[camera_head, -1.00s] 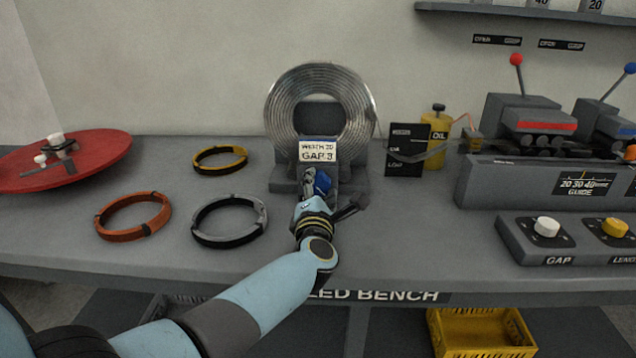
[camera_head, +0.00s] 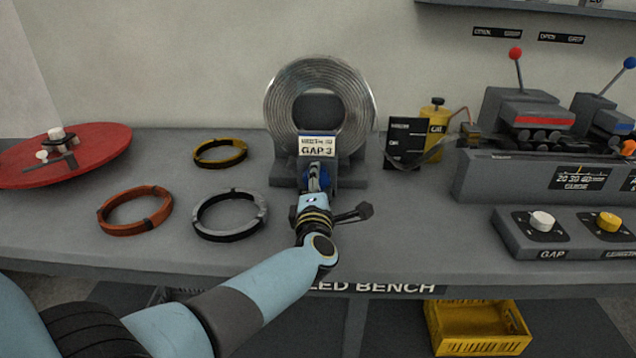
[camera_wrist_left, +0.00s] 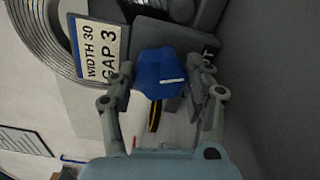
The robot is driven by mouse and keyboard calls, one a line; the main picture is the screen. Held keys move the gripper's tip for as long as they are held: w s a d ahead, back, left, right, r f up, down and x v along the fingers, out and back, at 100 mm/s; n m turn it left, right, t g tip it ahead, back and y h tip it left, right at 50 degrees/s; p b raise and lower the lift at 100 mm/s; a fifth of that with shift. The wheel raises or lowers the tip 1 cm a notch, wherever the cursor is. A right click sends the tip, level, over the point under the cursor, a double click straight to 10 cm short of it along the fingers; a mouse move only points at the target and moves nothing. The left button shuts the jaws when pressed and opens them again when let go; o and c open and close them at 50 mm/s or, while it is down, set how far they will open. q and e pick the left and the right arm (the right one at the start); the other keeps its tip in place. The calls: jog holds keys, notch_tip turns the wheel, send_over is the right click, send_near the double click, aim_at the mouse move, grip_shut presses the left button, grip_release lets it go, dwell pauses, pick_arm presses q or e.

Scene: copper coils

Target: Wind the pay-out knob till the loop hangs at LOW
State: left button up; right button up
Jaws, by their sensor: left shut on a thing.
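The silver coil (camera_head: 272,110) stands upright on its dark stand at the back middle of the bench. A blue knob (camera_wrist_left: 160,75) with a white mark sits low on the stand's front, below a "WIDTH 30 GAP 3" card (camera_wrist_left: 97,50). My left gripper (camera_head: 318,182) is shut on the knob, one finger on each side in the wrist view. A grey strip (camera_head: 432,152) sags in front of a dark marked board (camera_head: 405,128) right of the coil. The board's small lettering is too blurred to read the loop's level. My right gripper is not in view.
Three rings, yellow (camera_head: 220,152), orange (camera_head: 135,211) and silver-grey (camera_head: 230,214), lie left of the stand. A red disc (camera_head: 90,160) is at far left. A yellow oil can (camera_head: 436,117) stands behind the strip. The guide machine (camera_head: 500,175) and GAP knob (camera_head: 541,220) are at right.

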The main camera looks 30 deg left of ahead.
pick_arm(q)
jog(key=shift+f, duration=0.1)
jog(key=o, duration=1.2)
jog(key=shift+s+d, duration=0.15)
jog(key=v, duration=1)
jog(key=shift+s+d, duration=0.5)
jog(key=shift+s, duration=0.2)
